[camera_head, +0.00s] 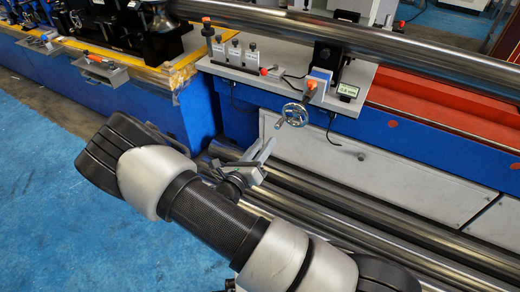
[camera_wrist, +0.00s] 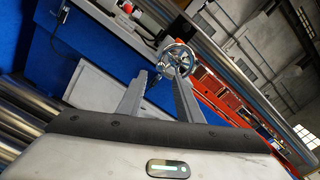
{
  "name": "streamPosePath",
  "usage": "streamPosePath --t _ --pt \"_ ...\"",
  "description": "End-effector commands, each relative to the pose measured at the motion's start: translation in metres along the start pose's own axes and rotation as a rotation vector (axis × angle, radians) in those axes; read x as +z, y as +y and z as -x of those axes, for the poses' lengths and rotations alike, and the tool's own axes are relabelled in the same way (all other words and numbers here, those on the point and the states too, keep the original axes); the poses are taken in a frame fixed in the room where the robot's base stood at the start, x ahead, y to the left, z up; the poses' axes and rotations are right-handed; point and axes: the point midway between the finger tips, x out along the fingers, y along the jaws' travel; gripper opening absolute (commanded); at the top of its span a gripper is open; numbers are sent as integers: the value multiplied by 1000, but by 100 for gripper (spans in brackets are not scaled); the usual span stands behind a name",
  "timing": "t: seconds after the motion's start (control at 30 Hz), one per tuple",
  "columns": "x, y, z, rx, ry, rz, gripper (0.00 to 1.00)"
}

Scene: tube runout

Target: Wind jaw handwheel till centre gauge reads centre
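The jaw handwheel (camera_head: 294,114) is a small chromed spoked wheel with a handle, on the front of the grey bench plate. It also shows in the wrist view (camera_wrist: 177,58), just beyond the fingertips. The centre gauge (camera_head: 347,90) is a small lit display right of the wheel; its digits are too small to read surely. An orange-topped jaw block (camera_head: 319,80) stands between them. My gripper (camera_head: 262,151) is open and empty, below and left of the wheel. In the wrist view its spread fingers (camera_wrist: 160,76) point at the wheel, the right one nearly overlapping its rim. Contact cannot be told.
A long polished tube (camera_head: 400,50) runs above the bench. Several small knobbed levers (camera_head: 234,53) stand left of the wheel. Grey cabinet doors (camera_head: 350,165) and long steel bars (camera_head: 390,225) lie below. Blue floor (camera_head: 60,210) is open at left.

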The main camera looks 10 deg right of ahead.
Motion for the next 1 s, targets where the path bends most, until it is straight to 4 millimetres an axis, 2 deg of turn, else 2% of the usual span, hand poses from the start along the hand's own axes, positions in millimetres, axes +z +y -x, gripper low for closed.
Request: streamPosePath --t 0.73,1.0 --pt "-2 0 -89 -4 3 -5 32" --pt "0 -2 -90 -2 3 -3 32"
